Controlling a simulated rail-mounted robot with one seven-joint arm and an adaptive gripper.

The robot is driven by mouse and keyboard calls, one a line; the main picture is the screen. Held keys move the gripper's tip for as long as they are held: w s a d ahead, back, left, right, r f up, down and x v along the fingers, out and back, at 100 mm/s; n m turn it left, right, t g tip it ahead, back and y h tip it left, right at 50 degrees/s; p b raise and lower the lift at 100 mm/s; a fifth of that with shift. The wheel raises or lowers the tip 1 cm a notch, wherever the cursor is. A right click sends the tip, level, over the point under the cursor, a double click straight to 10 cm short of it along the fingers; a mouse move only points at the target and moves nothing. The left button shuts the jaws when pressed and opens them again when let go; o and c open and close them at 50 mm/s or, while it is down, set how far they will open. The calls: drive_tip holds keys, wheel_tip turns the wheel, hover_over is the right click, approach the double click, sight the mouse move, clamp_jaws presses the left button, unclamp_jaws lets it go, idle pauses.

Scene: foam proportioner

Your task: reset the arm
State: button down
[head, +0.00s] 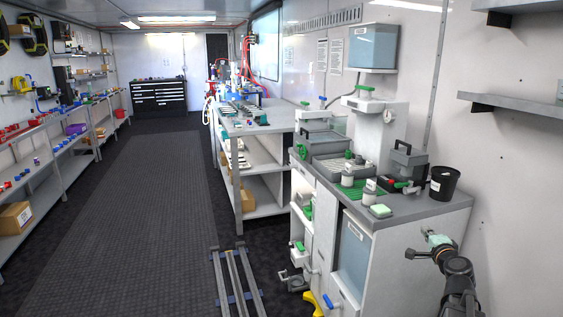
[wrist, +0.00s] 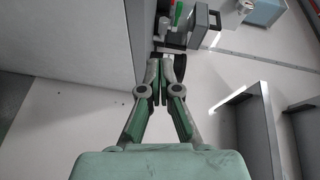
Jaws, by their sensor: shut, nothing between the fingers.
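My gripper (head: 428,233) is at the lower right of the head view, in front of the white cabinet side and below the grey worktop's right end. My dark arm comes up to it from the bottom edge. In the wrist view the gripper (wrist: 160,66) has green and grey fingers that meet at their tips. It is shut and empty, and it appears clear of the cabinet and wall.
The grey worktop (head: 425,208) carries a black cup (head: 443,185), a grey toolbox (head: 407,164) and small bottles. Grey wall shelves (head: 520,106) stick out at the right. A metal rail track (head: 237,285) lies on the floor. The aisle (head: 140,220) at left is free.

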drive_tip(key=s+a+f+n+g+y+p, duration=0.15)
drive_tip(key=s+a+f+n+g, duration=0.4)
drive_tip(key=f, duration=0.65)
drive_tip(key=s+a+f+n+g+y+p, duration=0.1)
drive_tip(key=s+a+f+n+g+y, duration=0.15)
drive_tip(key=s+a+f, duration=0.7)
drive_tip(key=s+a+f+n+g+y+p, duration=0.1)
drive_tip(key=s+a+f+n+g+p, duration=0.25)
drive_tip(key=f, duration=1.05)
drive_tip(key=s+a+f+n+g+h+p, duration=0.1)
drive_tip(key=s+a+f+n+g, duration=0.1)
drive_tip(key=s, duration=1)
drive_tip(key=s+a+f+n+g+h+p, duration=0.1)
drive_tip(key=s+a+f+g, duration=0.4)
drive_tip(key=s, duration=0.8)
drive_tip(key=s+a+f+n+g+h+p, duration=0.1)
drive_tip(key=s+a+f+n+g+p, duration=0.1)
drive_tip(key=s, duration=1)
drive_tip(key=a+f+g, duration=0.1)
drive_tip(key=a+g, duration=0.1)
drive_tip(key=g, duration=0.1)
drive_tip(key=shift+s+a+f+n+p, duration=0.2)
drive_tip(key=shift+s+f+n+p, duration=0.1)
drive_tip(key=shift+f+n+p, duration=0.1)
